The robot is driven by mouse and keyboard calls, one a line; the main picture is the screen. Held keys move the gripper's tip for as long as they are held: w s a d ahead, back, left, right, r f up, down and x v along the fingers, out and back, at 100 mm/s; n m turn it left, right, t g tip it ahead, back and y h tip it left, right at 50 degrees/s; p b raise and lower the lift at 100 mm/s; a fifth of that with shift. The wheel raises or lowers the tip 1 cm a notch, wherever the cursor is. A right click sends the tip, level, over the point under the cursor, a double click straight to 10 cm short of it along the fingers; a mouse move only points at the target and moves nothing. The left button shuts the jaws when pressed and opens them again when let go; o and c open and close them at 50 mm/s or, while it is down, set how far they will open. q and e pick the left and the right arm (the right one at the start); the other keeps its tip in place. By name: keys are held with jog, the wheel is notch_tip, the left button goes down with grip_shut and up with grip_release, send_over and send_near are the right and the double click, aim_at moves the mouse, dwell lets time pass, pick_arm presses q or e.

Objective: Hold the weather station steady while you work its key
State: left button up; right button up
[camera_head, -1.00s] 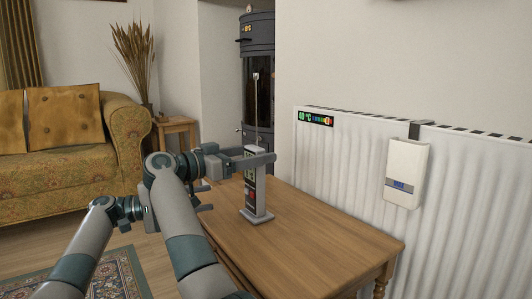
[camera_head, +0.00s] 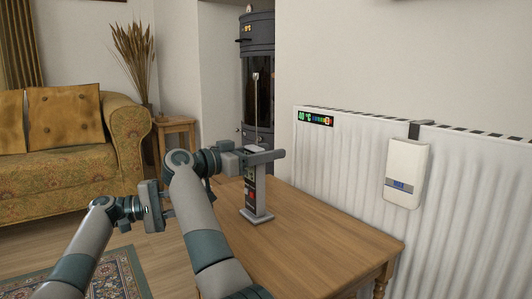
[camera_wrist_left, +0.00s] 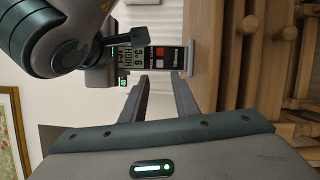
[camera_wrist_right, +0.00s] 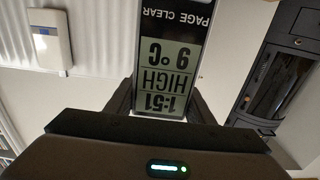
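The weather station (camera_head: 251,200) stands upright on the wooden table, a slim grey unit with a dark front. Its display (camera_wrist_right: 168,75) reads 1:51, HIGH and 9 °C in the right wrist view, with PAGE and CLEAR labels beside it. My left gripper (camera_wrist_left: 160,76) is open and empty, facing the station's lower front from a distance.
The table (camera_head: 320,240) has clear top to the station's right. A white radiator (camera_head: 350,160) runs behind it, carrying a temperature strip (camera_head: 315,118) and a white meter (camera_head: 406,172). A patterned sofa (camera_head: 70,170) is at left, and a dark stove (camera_head: 258,90) stands behind.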

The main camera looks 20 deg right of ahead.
pick_arm(q)
grip_shut()
dwell(1.5)
